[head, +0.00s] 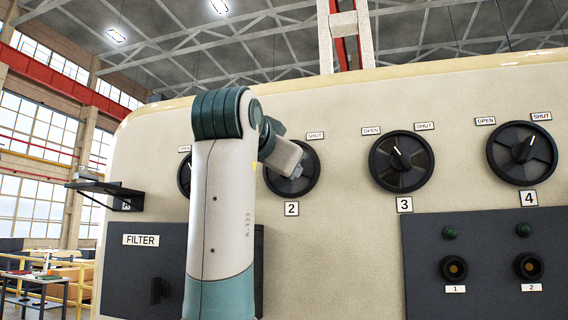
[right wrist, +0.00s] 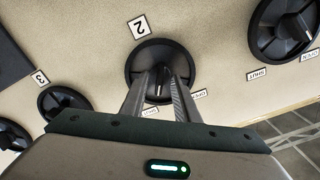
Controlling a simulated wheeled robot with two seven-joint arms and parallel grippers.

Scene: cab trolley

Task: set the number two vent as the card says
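Vent number two is a round black dial (head: 306,178) above the 2 plate (head: 291,209). My right arm covers its left part, and its OPEN label is hidden in the head view. In the right wrist view, my right gripper (right wrist: 161,78) has its fingers apart, one on each side of the dial's raised bar (right wrist: 158,90). I cannot tell whether they touch it. The white mark on the bar seems to point towards the SHUT label (right wrist: 150,112). My left gripper is not in view. I see no readable card.
Dial three (head: 402,175) and dial four (head: 535,165) sit to the right. Dial one (right wrist: 285,30) shows in the right wrist view. Below are a dark button panel (head: 430,290) and a FILTER door (head: 130,270). A small dark shelf (head: 105,189) juts out at the left.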

